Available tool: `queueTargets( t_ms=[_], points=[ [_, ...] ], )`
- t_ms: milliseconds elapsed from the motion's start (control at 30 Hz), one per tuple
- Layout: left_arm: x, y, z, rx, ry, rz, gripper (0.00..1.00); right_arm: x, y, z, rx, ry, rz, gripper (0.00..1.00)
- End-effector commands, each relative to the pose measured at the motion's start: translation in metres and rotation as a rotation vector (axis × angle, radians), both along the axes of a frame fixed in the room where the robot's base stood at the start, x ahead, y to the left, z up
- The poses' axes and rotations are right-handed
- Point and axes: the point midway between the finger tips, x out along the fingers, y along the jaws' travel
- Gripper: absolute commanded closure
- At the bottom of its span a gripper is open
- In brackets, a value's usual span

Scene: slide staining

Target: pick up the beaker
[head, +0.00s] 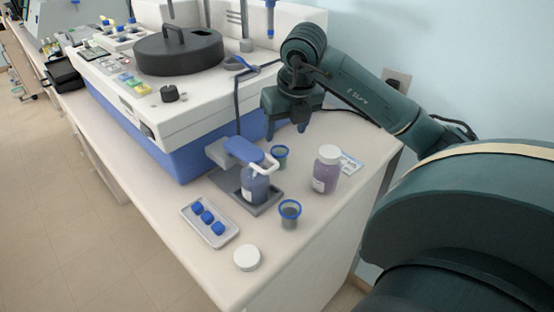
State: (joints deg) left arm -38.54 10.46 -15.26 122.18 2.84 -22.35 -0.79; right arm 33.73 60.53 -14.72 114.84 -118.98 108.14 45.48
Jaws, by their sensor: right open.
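Two small cups with blue rims and greyish contents look like beakers; I cannot tell which one the task means. One beaker (280,160) stands behind the dispenser bottle, and the other beaker (289,216) stands nearer the front, right of the bottle's stand. Both are upright on the bench. My right gripper (287,130) points down with its fingers apart and nothing visible between them. It shows just above and behind the far beaker in the picture, apart from it. My left gripper is not in view.
A purple-blue bottle (255,187) stands in a grey stand (268,205) between the beakers. A capped purple jar (325,172) is at right. A tray (228,231) with blue caps and a white lid (247,257) lie in front. A large machine (170,105) fills the back left.

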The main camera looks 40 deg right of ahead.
Motion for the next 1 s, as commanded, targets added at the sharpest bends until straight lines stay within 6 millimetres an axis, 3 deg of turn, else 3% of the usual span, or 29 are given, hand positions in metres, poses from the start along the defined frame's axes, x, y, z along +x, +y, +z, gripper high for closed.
queueTargets(
  t_ms=[100, 367, 633, 1000],
  points=[
    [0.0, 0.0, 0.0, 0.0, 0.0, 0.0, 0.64, 0.005, -0.001, -0.02, 0.003, 0.003, 0.002, 0.41],
    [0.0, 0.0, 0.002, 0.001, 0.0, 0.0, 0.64, 0.011, -0.001, -0.039, 0.004, 0.002, 0.004, 0.41],
    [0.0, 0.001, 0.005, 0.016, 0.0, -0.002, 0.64, 0.02, 0.0, -0.077, 0.004, 0.001, 0.003, 0.41],
    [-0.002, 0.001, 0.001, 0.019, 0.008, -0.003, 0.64, 0.022, -0.002, -0.084, 0.002, -0.001, 0.004, 0.44]
  ],
)
